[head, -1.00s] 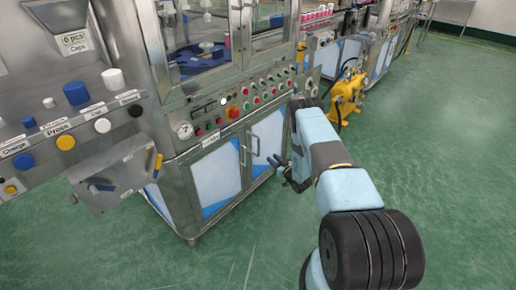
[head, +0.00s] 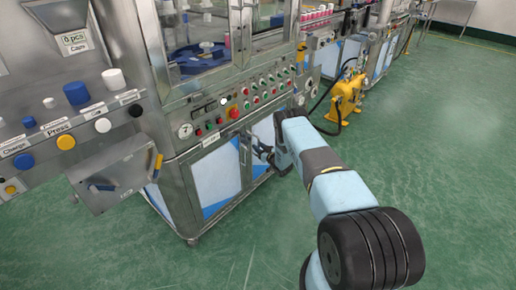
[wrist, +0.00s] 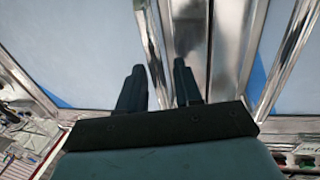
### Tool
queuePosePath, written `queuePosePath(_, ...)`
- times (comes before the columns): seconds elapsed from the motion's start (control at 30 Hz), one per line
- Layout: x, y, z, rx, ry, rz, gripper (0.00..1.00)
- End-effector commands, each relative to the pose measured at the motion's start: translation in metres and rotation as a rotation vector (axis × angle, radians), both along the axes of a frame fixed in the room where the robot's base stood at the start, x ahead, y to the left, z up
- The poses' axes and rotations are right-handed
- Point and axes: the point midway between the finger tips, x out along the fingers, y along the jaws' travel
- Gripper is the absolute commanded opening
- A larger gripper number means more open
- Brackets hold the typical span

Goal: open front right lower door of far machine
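The machine (head: 190,143) in the middle of the head view has a lower cabinet with two white-and-blue doors in metal frames. The left lower door (head: 216,178) is shut, with an upright bar handle (head: 243,153) at its right edge. The right lower door (head: 262,131) looks shut and is partly hidden by my arm. My gripper (head: 262,153) is at this door's handle side. In the wrist view my gripper (wrist: 158,85) has its two dark fingers apart, close to shiny upright metal bars (wrist: 151,45). I cannot tell whether they touch a handle.
A control panel (head: 240,110) with buttons and a gauge sits above the doors. A grey console (head: 80,140) with big knobs stands at the left. A yellow device (head: 347,97) with hoses stands at the right. The green floor (head: 430,150) is clear at the right.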

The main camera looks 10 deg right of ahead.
Motion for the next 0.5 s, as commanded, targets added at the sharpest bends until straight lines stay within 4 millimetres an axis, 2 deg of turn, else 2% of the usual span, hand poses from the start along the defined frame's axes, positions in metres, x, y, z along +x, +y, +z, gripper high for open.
queuePosePath(0.3, 0.002, 0.001, -0.0001, 0.0, 0.001, 0.0, 0.34)
queuePosePath(0.5, 0.0018, 0.0011, 0.0, 0.0, 0.0, 0.0, 0.15)
